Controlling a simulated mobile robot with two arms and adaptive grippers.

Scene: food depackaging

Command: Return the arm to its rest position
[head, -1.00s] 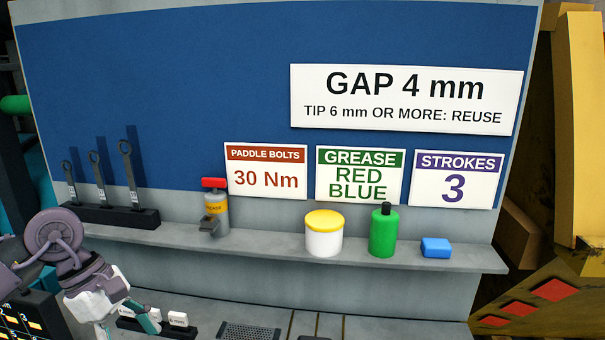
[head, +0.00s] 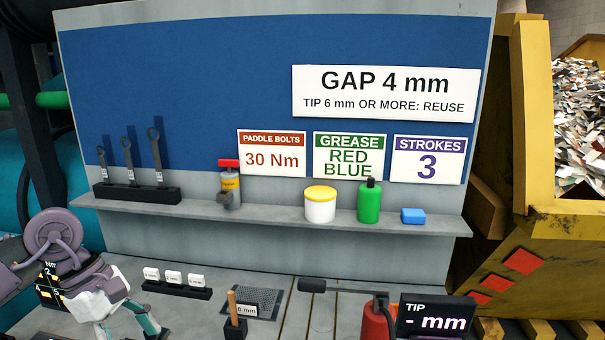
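My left arm comes in at the lower left. Its gripper (head: 130,331) hangs low over the grey bench (head: 215,268), pointing down. Its two teal-edged fingers stand apart with nothing visible between them, though the tips run to the bottom edge of the picture. My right gripper and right arm are not in view.
On the bench stand white blocks (head: 174,280), a wooden-handled tool (head: 232,305), a red cylinder (head: 375,322) and a tip display (head: 436,315).

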